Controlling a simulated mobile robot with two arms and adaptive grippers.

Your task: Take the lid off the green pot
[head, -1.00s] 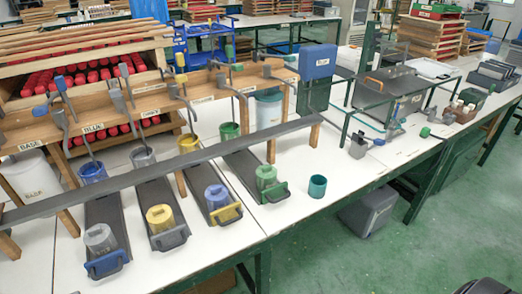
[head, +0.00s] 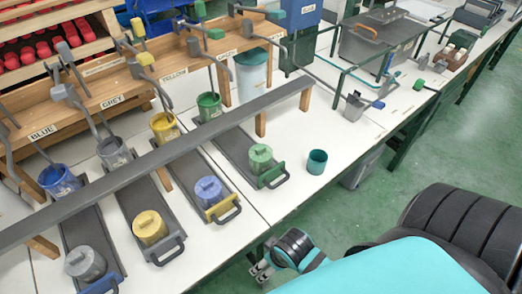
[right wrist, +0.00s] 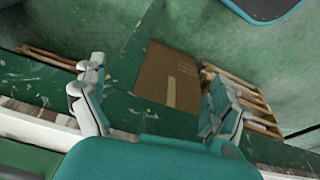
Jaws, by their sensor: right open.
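The green pot (head: 260,158) with its green lid on sits on a dark sliding tray with a green handle (head: 271,175), at the right end of the row of trays. My right gripper (head: 258,268) is low in the head view, in front of the table's front edge, apart from the pot. In the right wrist view my right gripper (right wrist: 155,105) has its two fingers wide apart with nothing between them. The green pot is not in the right wrist view. My left gripper is not in view.
Blue (head: 208,190), yellow (head: 149,227) and grey (head: 85,264) lidded pots stand on neighbouring trays. A grey bar (head: 170,150) crosses above the trays. A teal cup (head: 316,161) stands right of the green pot. The white table is clear around it.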

